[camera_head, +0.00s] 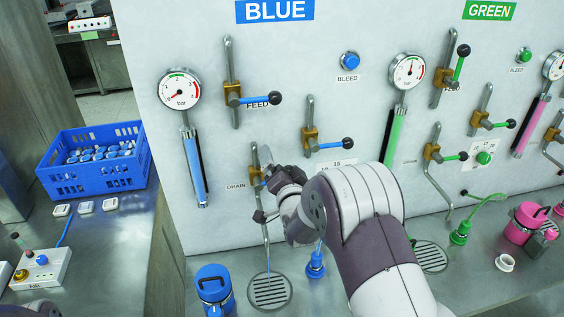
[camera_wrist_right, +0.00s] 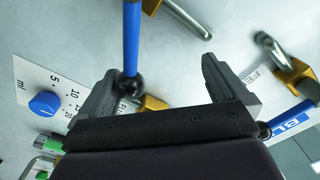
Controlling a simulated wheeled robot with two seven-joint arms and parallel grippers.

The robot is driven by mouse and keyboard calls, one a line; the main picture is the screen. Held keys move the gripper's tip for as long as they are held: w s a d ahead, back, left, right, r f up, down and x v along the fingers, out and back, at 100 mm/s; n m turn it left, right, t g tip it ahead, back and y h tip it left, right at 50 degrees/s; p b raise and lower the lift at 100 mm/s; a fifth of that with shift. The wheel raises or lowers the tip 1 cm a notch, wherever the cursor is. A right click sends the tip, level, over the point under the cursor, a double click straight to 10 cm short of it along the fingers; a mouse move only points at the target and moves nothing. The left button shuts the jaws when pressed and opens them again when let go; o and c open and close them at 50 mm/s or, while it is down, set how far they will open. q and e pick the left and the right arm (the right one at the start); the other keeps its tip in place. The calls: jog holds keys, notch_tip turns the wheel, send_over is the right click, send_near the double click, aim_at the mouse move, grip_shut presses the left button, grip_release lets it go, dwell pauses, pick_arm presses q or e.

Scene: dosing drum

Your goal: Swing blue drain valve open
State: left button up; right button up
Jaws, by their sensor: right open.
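The blue drain valve (camera_head: 256,177) is on the panel by the DRAIN label, mostly hidden behind my right gripper (camera_head: 268,187) in the head view. In the right wrist view its blue lever (camera_wrist_right: 132,38) comes down from the top edge and ends in a black ball knob (camera_wrist_right: 130,87). My open right gripper (camera_wrist_right: 160,68) has the knob between its fingers, close to the left finger; I cannot tell if they touch. By the panel, the lever lies about level, pointing right. My left gripper is not in view.
The blue FEED valve (camera_head: 233,95) is above, and another blue-lever valve (camera_head: 312,140) is to the right. Below are a drain grate (camera_head: 269,291), a blue canister (camera_head: 213,285) and a blue coupling (camera_head: 316,264). A blue crate (camera_head: 95,185) stands at left.

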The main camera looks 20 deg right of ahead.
jog(key=shift+w+a+r, duration=0.1)
jog(key=shift+a+r, duration=0.25)
jog(key=shift+r, duration=0.1)
jog(key=shift+w+a+r+p, duration=0.2)
jog(key=shift+a+r+p, duration=0.2)
jog(key=shift+a+r, duration=0.35)
jog(key=shift+w+a+r, duration=0.15)
jog(key=shift+a, duration=0.45)
jog(key=shift+w+a+r, duration=0.1)
jog(key=shift+a+r, duration=0.05)
jog(key=shift+a, duration=0.4)
jog(key=a, duration=0.2)
jog(key=shift+w+a+r, duration=0.1)
jog(key=shift+w+a, duration=0.2)
jog(key=shift+b, duration=0.3)
jog(key=shift+s+d+f+b, duration=0.1)
jog(key=shift+d+f+b, duration=0.45)
jog(key=shift+b, duration=0.3)
jog(key=shift+r, duration=0.1)
